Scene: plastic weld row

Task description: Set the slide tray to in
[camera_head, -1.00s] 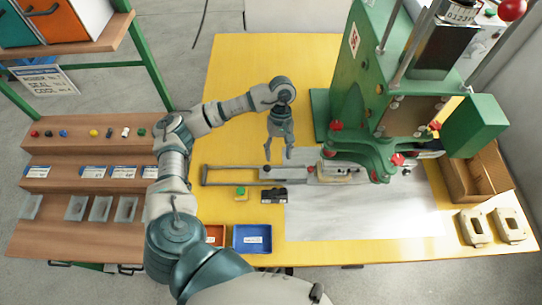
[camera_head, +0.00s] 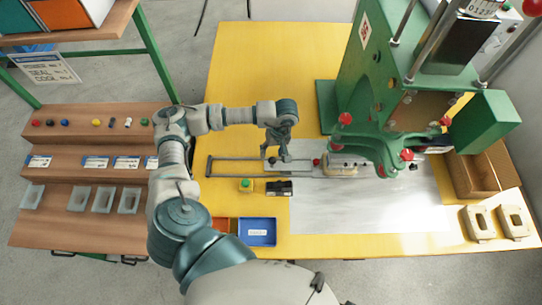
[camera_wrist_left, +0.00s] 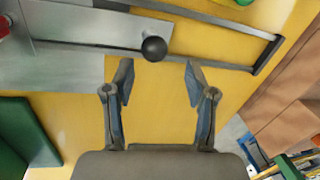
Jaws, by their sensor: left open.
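The slide tray is a flat grey metal plate (camera_head: 300,168) on a pair of long rails that run left from the green press. A round black knob (camera_wrist_left: 154,48) stands on the plate near its left end. A pale fixture (camera_head: 343,163) sits at the right part of the slide, by the press jaws. My left gripper (camera_head: 277,153) points down just behind the knob. In the left wrist view its fingers (camera_wrist_left: 158,75) are open and empty, with the knob just beyond the fingertips, roughly between them. My right gripper is in no view.
The green press (camera_head: 385,100) with red knobs stands right of my left gripper. In front of the rails are a green button box (camera_head: 246,186), a small black device (camera_head: 280,188) and a blue bin (camera_head: 257,232). The yellow table (camera_head: 260,75) is clear behind the gripper.

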